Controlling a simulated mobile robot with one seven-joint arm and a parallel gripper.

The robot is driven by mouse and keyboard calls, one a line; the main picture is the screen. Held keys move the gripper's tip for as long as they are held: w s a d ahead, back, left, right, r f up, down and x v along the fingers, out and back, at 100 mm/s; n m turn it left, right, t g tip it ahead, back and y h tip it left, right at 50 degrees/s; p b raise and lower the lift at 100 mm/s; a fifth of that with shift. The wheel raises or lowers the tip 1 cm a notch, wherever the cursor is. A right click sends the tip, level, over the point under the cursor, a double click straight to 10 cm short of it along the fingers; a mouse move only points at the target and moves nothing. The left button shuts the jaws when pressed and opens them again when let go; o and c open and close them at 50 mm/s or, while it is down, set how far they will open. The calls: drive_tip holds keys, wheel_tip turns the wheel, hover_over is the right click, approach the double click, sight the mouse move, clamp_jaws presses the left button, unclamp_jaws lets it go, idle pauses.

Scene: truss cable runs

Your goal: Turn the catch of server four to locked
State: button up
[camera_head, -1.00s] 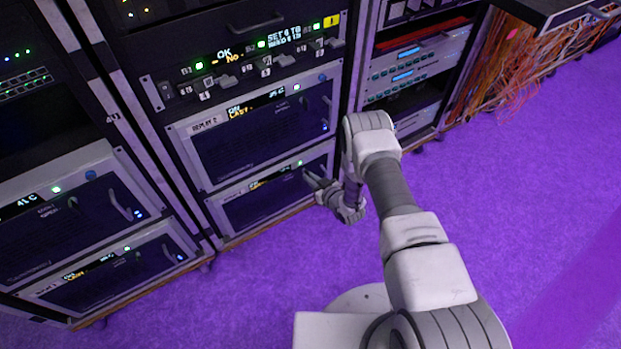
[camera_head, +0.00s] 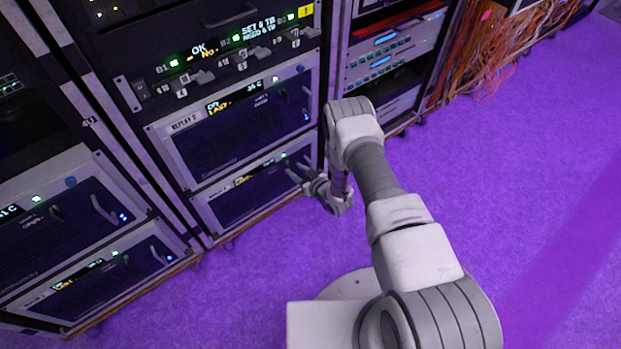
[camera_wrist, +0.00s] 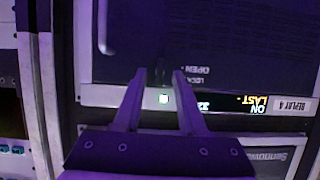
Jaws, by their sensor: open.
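Server four (camera_wrist: 215,102) has a "REPLAY 4" label and shows upside down in the wrist view. In the head view it is the lowest unit (camera_head: 246,206) of the middle rack, below the unit marked "REPLAY 2". Its front bears "OPEN" and "LOCK" markings near the fingertips. The catch is a dark shape (camera_wrist: 161,73) between the fingertips, too dim to read its angle. My gripper (camera_wrist: 159,74) is open, its two fingers pointing at the panel on either side of that spot. In the head view my gripper (camera_head: 294,172) is low at the server's right part; contact cannot be told.
A pale handle (camera_wrist: 103,28) stands out left of the fingers in the wrist view. The "REPLAY 2" unit (camera_head: 235,130) sits directly above server four. Another rack (camera_head: 75,215) stands to the left. The purple floor (camera_head: 510,200) is clear on the right.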

drive_tip(key=p+v, duration=0.5)
drive_tip(key=v, duration=1.1)
drive_tip(key=shift+d, duration=0.25)
drive_tip(key=shift+r, duration=0.1)
